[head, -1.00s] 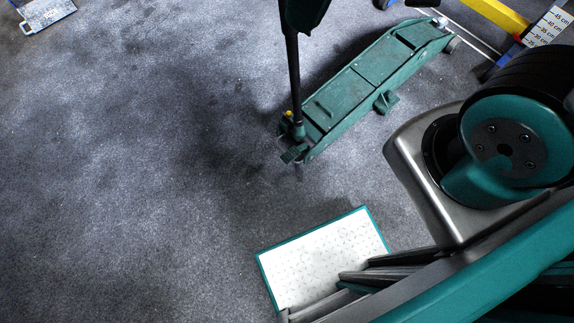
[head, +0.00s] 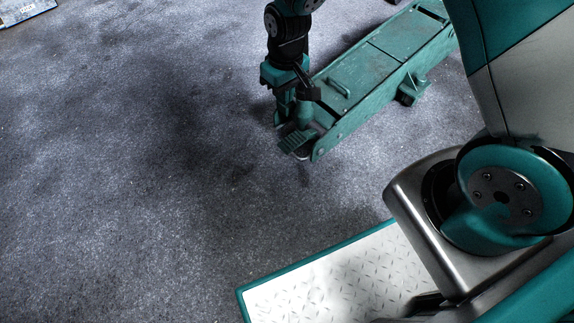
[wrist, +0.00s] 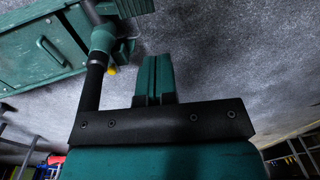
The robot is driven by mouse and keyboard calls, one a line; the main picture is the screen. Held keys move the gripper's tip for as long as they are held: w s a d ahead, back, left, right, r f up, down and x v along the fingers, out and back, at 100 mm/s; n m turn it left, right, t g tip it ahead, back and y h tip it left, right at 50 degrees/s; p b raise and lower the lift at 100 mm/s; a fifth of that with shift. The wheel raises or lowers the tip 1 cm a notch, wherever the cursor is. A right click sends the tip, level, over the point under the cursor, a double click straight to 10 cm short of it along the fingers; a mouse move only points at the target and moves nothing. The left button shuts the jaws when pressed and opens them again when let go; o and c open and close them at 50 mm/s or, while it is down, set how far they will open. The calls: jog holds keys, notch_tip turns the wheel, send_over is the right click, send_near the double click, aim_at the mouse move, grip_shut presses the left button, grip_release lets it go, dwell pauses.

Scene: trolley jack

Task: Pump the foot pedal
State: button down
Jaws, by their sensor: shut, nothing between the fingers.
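The green trolley jack (head: 375,72) lies on the grey carpet in the upper right of the head view. Its ridged green foot pedal (head: 298,139) sits at the near end, low over the carpet. My gripper (head: 283,112) points down just above and beside the pedal. In the wrist view my gripper (wrist: 159,62) has its teal fingers together, with nothing between them. The jack's black handle rod (wrist: 92,88) and yellow knob (wrist: 112,71) stand just left of the fingers. Part of the pedal (wrist: 124,50) shows there beyond the handle socket. Contact with the pedal cannot be told.
Open carpet (head: 120,170) lies left of and in front of the jack. A printed panel (head: 22,10) lies at the far upper left. The jack's side wheel bracket (head: 411,90) juts out on its right. Red and blue items show at the wrist view's lower edges.

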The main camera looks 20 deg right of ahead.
jog(key=b, duration=0.3)
send_over(287, 152)
notch_tip(287, 152, down, 10)
jog(key=r, duration=0.1)
jog(key=shift+w+f+h, duration=0.1)
jog(key=shift+f+h, duration=0.1)
jog(key=shift+h, duration=0.1)
notch_tip(287, 152, down, 14)
jog(key=b, duration=0.8)
jog(key=shift+f, duration=0.1)
